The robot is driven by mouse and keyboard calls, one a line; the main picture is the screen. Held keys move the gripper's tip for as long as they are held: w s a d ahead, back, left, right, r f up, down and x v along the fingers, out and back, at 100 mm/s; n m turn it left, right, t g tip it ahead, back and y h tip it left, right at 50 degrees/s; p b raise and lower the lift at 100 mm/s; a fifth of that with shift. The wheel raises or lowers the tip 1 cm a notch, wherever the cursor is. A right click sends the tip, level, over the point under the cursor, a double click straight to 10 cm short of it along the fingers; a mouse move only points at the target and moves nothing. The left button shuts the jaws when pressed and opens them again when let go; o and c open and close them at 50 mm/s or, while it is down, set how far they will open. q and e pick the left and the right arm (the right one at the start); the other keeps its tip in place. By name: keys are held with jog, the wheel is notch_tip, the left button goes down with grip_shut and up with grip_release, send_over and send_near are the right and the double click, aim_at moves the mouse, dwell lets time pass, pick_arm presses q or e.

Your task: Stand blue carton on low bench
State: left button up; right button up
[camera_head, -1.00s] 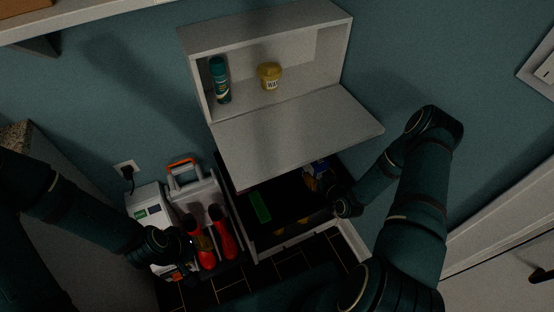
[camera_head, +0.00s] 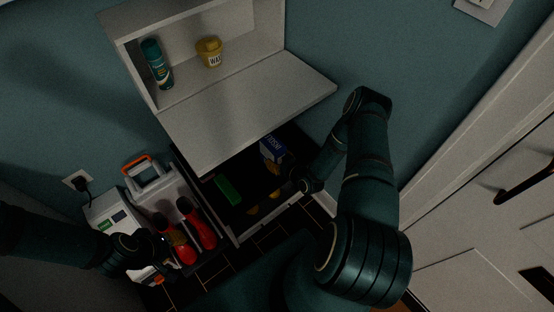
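A blue carton with white lettering (camera_head: 273,147) is inside the dark open drawer (camera_head: 234,241), toward its back right, partly hidden by what lies around it. My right gripper (camera_head: 292,178) is at the drawer's right side, just below the carton in the picture. It is dark and small, so its fingers are hard to make out. My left gripper (camera_head: 160,243) is at the lower left, over the white caddy and beside the red-handled items. Its fingers are also unclear. I cannot pick out a low bench with certainty.
A white cabinet with its flap (camera_head: 250,115) folded down overhangs the drawer. It holds a teal can (camera_head: 156,64) and a yellow wax tub (camera_head: 209,51). A green block (camera_head: 228,190) lies in the drawer. A white caddy with an orange handle (camera_head: 140,161) stands left. A door (camera_head: 480,215) is at right.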

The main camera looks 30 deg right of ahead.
jog(key=shift+f, duration=0.1)
jog(key=o, duration=1.3)
jog(key=shift+c, duration=0.2)
jog(key=shift+r, duration=0.2)
jog(key=a+p+v, duration=0.1)
jog(key=p+v, duration=0.2)
jog(key=v, duration=0.9)
jog(key=shift+d, duration=0.4)
